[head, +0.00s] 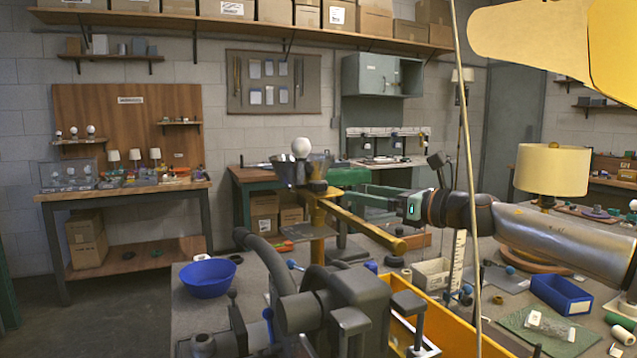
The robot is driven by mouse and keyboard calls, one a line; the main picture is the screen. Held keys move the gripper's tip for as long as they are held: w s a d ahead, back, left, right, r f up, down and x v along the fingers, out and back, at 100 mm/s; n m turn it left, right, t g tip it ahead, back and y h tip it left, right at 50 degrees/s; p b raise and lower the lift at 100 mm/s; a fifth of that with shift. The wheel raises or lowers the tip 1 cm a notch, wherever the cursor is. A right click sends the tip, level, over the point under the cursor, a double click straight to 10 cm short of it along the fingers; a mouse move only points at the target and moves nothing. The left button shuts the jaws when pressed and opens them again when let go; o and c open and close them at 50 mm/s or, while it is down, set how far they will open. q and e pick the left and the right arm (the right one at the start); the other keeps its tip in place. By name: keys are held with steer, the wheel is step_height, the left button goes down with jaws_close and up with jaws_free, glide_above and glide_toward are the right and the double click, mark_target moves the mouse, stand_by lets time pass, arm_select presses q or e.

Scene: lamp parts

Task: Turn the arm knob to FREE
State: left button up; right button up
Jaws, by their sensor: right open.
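A yellow lamp stand (318,218) stands upright on the grey bench, with a long yellow bar (365,228) sloping down to the right. A dark bowl-like part (290,170) and a white ball (301,147) are at its top. A small dark round part (314,187) sits at the top of the post; I cannot tell whether it is the arm knob, and no FREE mark is legible. My right gripper (372,192) comes in from the right, open and pointing left, just behind or above the bar. I see nothing held in it. My left gripper is not in view.
A large grey assembly with handles (335,305) fills the front centre. A blue bowl (207,278) is at its left, and an orange-yellow tray (468,340) at its right. A blue bin (561,294) and a cream-shaded lamp (552,170) stand at right. A cord (468,150) hangs down.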

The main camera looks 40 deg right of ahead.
mark_target(325, 186)
steer(key=w+p, duration=0.3)
steer(key=p, duration=0.1)
steer(key=w+p, duration=0.4)
steer(key=w+a+p, duration=0.1)
steer(key=w+p, duration=0.2)
steer(key=p, duration=0.1)
steer(key=shift+w+r, duration=0.2)
steer(key=shift+w+a+f, duration=0.1)
steer(key=shift+w+f, duration=0.1)
steer(key=shift+w, duration=0.2)
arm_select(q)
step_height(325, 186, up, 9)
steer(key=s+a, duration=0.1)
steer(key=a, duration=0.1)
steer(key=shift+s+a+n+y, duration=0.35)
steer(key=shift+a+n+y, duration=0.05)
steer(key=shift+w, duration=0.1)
arm_select(e)
steer(key=shift+c, duration=0.2)
